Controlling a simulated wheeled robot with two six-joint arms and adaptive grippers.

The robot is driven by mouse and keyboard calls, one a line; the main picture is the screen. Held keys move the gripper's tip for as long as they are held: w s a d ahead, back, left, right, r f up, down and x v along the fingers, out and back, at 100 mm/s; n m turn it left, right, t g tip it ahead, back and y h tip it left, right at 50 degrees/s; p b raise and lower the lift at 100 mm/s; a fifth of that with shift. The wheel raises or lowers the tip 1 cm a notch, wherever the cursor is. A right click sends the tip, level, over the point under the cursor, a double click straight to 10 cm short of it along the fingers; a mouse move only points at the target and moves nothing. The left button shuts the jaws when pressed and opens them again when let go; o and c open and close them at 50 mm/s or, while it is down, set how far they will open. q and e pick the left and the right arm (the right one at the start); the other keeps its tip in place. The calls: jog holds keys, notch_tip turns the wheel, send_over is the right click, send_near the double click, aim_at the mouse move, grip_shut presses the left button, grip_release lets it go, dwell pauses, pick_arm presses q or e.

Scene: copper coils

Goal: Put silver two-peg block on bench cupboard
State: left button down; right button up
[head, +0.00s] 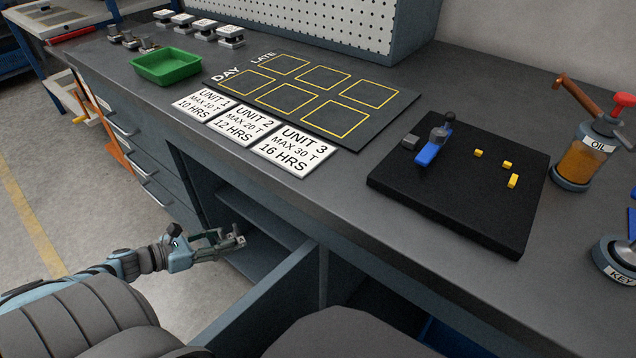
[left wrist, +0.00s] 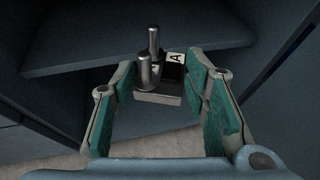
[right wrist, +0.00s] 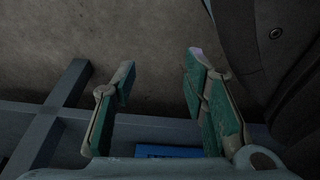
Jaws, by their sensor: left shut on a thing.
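The silver two-peg block (left wrist: 158,97) has two upright metal pegs, a light base and a black part marked A. In the left wrist view it sits between the fingertips. My left gripper (head: 236,239) is shut on it, in front of the open bench cupboard (head: 248,204). In the head view the block is too small to make out clearly. The cupboard has an inner shelf, which also shows ahead of the block in the left wrist view (left wrist: 120,45). My right gripper (right wrist: 160,78) is open and empty, over the floor and a dark frame.
The open cupboard door (head: 268,300) stands out to the right of my left gripper. Drawers (head: 140,150) are on the left. On the bench are a green tray (head: 166,68), unit cards, a marked mat (head: 387,98), a black board (head: 400,190) and an oil can (head: 585,155).

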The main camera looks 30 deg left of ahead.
pick_arm(q)
jog(key=shift+w+d, duration=0.15)
jog(key=shift+w, duration=0.55)
jog(key=w+d+b, duration=0.1)
jog(key=w+b, duration=0.1)
jog(key=w, duration=0.3)
jog(key=w+d+b, duration=0.1)
jog(key=w+d, duration=0.1)
jog(key=w, duration=0.3)
jog(key=w+d+b, duration=0.2)
jog(key=w, duration=0.4)
jog(key=shift+w+b, duration=0.1)
jog(key=shift+b, duration=0.2)
jog(key=shift+w+d, duration=0.15)
jog(key=shift+f+b, duration=0.3)
notch_tip(320, 180, down, 3)
jog(key=shift+r+b, duration=0.1)
jog(key=shift+b, duration=0.9)
pick_arm(e)
jog(key=w+a+r, duration=0.1)
jog(key=w+r, duration=0.2)
jog(key=r, duration=0.3)
jog(key=w+a+r+n, duration=0.1)
jog(key=w+r, duration=0.1)
jog(key=r, duration=0.4)
jog(key=shift+w+a, duration=0.25)
jog(key=shift+w, duration=0.15)
pick_arm(q)
jog(key=shift+f, duration=0.55)
